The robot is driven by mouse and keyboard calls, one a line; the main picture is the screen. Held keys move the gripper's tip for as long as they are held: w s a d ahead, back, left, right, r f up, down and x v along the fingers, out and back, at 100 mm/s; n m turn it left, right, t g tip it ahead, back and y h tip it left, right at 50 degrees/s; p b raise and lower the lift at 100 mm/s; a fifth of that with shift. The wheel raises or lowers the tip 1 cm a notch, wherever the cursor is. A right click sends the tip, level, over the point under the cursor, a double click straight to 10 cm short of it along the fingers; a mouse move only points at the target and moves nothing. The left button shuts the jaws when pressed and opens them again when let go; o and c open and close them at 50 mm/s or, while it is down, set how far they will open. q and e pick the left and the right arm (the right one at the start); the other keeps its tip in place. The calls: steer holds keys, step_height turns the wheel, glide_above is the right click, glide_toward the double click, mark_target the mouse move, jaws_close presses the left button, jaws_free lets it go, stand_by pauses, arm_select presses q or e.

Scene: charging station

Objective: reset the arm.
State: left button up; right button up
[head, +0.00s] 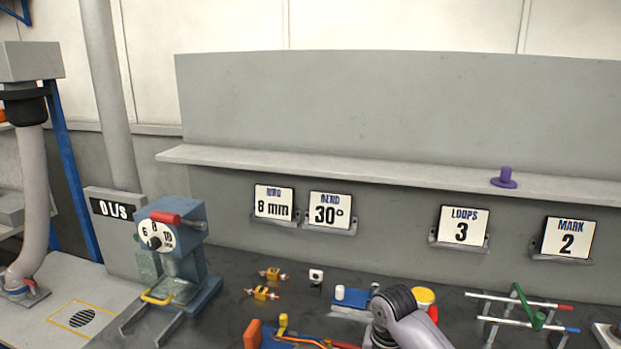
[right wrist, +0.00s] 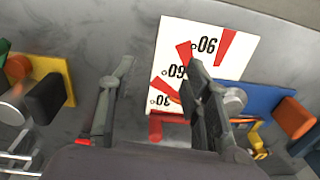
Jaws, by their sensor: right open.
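My right arm (head: 405,322) shows as a grey link at the bottom of the head view, right of the middle. Its gripper tips are not clear there. In the right wrist view my right gripper (right wrist: 158,72) is open, with its two dark fingers apart. Between and beyond the fingers is a white angle card (right wrist: 178,38) marked 30, 60 and 90 with red wedges. I see nothing between the fingers that is held. The right finger overlaps the card in the picture; I cannot tell whether it touches. My left gripper is in neither view.
A blue dial machine (head: 172,240) stands at the left of the dark bench. Small yellow fittings (head: 262,293), a yellow round piece (head: 424,296) and a rod rack (head: 520,300) lie around. A blue fixture (right wrist: 262,104) is beside the card. A purple piece (head: 505,180) stands on the shelf.

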steer(key=s+a+f+n+t+y, duration=0.1)
steer(key=s+a+f+n, duration=0.2)
steer(key=s+f, duration=0.55)
steer(key=s+d+r+n+t, duration=0.1)
steer(key=s+d+r, duration=0.15)
steer(key=s, duration=0.45)
steer(key=s+d+r+n+t+h, duration=0.1)
steer(key=s+d, duration=0.3)
steer(key=s, duration=0.4)
steer(key=s+d+r+n, duration=0.1)
steer(key=s+d, duration=0.2)
steer(key=s, duration=0.4)
step_height(320, 180, down, 27)
steer(key=s+g+b, duration=0.1)
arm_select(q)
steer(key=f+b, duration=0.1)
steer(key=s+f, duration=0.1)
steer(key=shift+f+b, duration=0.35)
arm_select(e)
steer(key=s+d+f+g, duration=0.1)
steer(key=s+d+f, duration=0.2)
steer(key=s+f, duration=1.4)
steer(key=shift+s+f+h, duration=0.15)
steer(key=shift+f+h, duration=0.15)
steer(key=shift+f, duration=0.25)
